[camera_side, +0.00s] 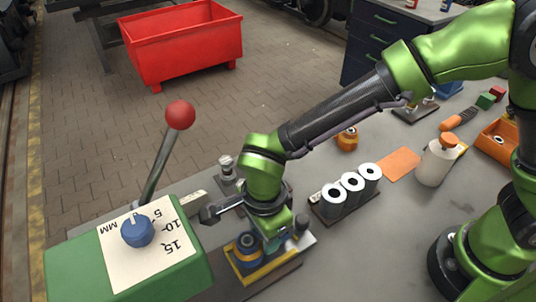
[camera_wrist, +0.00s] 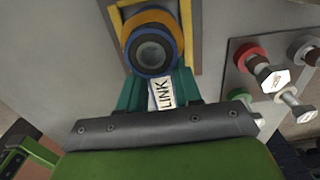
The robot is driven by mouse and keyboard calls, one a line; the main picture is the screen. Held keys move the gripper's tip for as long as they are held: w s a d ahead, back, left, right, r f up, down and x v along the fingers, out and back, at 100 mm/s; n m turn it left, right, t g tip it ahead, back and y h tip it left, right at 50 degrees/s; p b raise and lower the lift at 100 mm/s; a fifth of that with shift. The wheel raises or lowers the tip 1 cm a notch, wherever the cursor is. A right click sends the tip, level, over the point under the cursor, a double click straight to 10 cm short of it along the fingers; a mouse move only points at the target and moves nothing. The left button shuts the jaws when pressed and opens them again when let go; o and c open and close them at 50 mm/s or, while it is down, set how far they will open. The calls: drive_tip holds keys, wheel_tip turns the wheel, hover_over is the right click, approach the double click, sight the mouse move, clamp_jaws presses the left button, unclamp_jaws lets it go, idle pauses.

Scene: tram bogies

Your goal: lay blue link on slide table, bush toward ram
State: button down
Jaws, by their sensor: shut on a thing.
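The blue link shows its round end (camera_wrist: 152,56) in the wrist view, a blue ring around a dark grey bush, with an orange rim behind it. Its white "LINK" label (camera_wrist: 163,93) lies between the teal fingers of my gripper (camera_wrist: 160,88), which is shut on the link. In the side view, my gripper (camera_side: 270,232) points down above a plate with a yellow border (camera_side: 268,270), likely the slide table. The link's blue and orange end (camera_side: 247,250) is over this plate. I cannot tell whether it touches. The link's far end is hidden by my gripper.
A grey rod with a hex head (camera_side: 222,208) is close left of my gripper. A green box with a blue dial (camera_side: 137,230) and a red-knobbed lever (camera_side: 180,115) stand left. A rack of white-ended rollers (camera_side: 345,193) stands right. A red bin (camera_side: 183,45) is behind.

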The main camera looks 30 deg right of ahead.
drive_tip(key=shift+f, duration=0.85)
drive_tip(key=c, duration=0.7)
unclamp_jaws()
wheel_tip(320, 180, up, 17)
